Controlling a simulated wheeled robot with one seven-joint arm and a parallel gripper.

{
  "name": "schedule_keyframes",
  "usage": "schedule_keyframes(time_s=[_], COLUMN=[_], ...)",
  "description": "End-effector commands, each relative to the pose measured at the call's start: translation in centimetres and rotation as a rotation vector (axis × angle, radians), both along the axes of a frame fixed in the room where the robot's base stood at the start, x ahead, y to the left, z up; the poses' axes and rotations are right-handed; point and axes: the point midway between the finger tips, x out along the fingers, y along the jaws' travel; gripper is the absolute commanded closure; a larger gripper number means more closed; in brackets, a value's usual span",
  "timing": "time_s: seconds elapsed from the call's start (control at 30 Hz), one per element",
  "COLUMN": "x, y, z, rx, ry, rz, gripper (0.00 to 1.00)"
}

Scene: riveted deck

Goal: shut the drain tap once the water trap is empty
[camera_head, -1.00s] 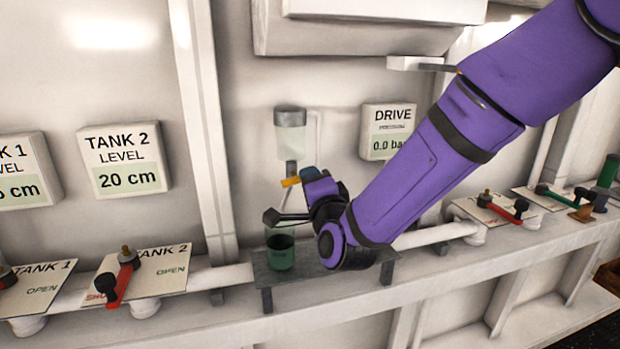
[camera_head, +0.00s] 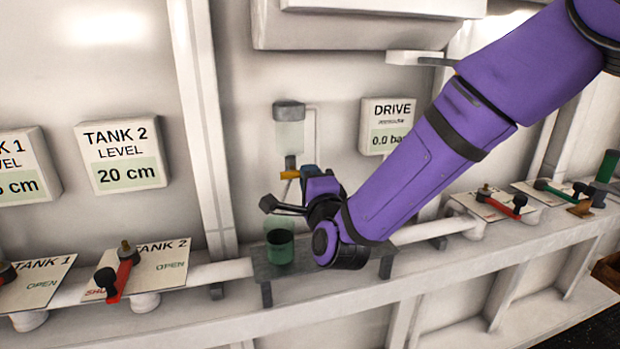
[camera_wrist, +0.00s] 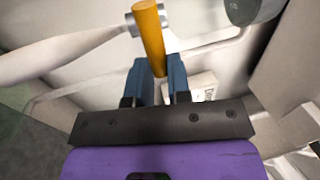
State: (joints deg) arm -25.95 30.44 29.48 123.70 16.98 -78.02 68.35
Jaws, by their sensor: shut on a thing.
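The water trap (camera_head: 289,134), a clear bowl under a grey cap, hangs on the back wall; I see no clear water line in it. Below it is the drain tap's orange lever (camera_head: 289,175), which lies about level in the head view. My gripper (camera_head: 304,174) reaches it from the right and is shut on the lever. In the wrist view the orange lever (camera_wrist: 150,36) stands between the blue fingertips of my gripper (camera_wrist: 158,64). A green see-through cup (camera_head: 280,248) stands below the tap; its contents are hard to tell.
The cup stands on a small grey shelf (camera_head: 262,272) before a white pipe. The drive pressure panel (camera_head: 388,127) reads 0.0 bar. A red-handled valve (camera_head: 125,272) is at the left, and others are at the right beyond my arm.

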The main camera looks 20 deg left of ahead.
Motion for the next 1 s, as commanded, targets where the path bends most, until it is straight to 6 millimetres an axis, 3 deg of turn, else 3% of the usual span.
schedule_keyframes(time_s=[0.03,0.13,0.53,1.0], x=[0.0,0.0,-0.7,-7.4], y=[-0.1,0.0,-0.4,-4.5], z=[-0.1,-0.1,-0.2,-1.8], rx=[-0.001,-0.001,-0.001,-0.002], ry=[0.003,0.002,0.002,0.002], rz=[-0.001,-0.001,0.001,0.002], gripper=[0.77,0.57,0.57,0.57])
